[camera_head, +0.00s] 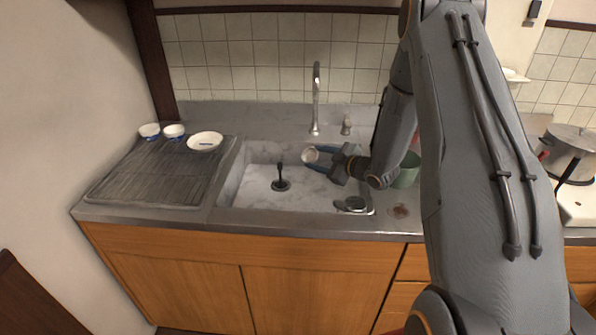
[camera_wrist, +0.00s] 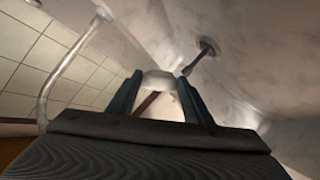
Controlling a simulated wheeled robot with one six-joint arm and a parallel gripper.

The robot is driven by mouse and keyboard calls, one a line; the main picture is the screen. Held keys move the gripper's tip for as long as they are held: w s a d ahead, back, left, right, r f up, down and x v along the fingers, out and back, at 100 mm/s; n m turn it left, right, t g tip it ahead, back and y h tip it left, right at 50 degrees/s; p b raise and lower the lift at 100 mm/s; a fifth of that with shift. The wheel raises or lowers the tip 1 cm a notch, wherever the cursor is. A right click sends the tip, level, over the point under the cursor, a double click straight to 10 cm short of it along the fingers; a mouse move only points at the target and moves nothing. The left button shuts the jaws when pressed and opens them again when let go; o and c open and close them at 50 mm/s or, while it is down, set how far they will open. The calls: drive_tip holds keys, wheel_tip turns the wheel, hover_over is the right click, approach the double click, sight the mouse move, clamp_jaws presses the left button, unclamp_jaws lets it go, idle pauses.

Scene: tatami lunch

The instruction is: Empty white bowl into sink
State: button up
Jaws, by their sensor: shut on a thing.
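My gripper (camera_head: 318,157) is shut on a small white bowl (camera_head: 309,155), above the back right part of the sink basin (camera_head: 240,184). The bowl (camera_wrist: 158,81) also shows between the two blue-grey fingers of my gripper (camera_wrist: 160,98) in the wrist view. It looks tilted, but its exact angle is hard to tell. A brown strip shows between the fingers; I cannot tell whether it is in the bowl or beyond it. The dark drain (camera_head: 281,186) with an upright black stem lies left of and below the bowl.
Two small bowls (camera_head: 149,130) (camera_head: 174,131) and a shallow white dish (camera_head: 205,141) stand on the ribbed drainboard (camera_head: 150,182). The tall faucet (camera_head: 316,100) rises behind the basin. A dark round thing (camera_head: 352,204) is at its front right corner. A green container (camera_head: 406,172) stands right.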

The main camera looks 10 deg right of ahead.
drive_tip(key=w+d+r+m+y+p, duration=0.2)
drive_tip(key=d+r+m+p, duration=0.3)
drive_tip(key=r, duration=0.7)
drive_tip(key=shift+w+d+r+y+p, duration=0.2)
drive_tip(key=shift+w+d+y+p, duration=0.1)
drive_tip(key=shift+w+d+p, duration=0.25)
drive_tip(key=shift+s, duration=0.1)
idle(0.4)
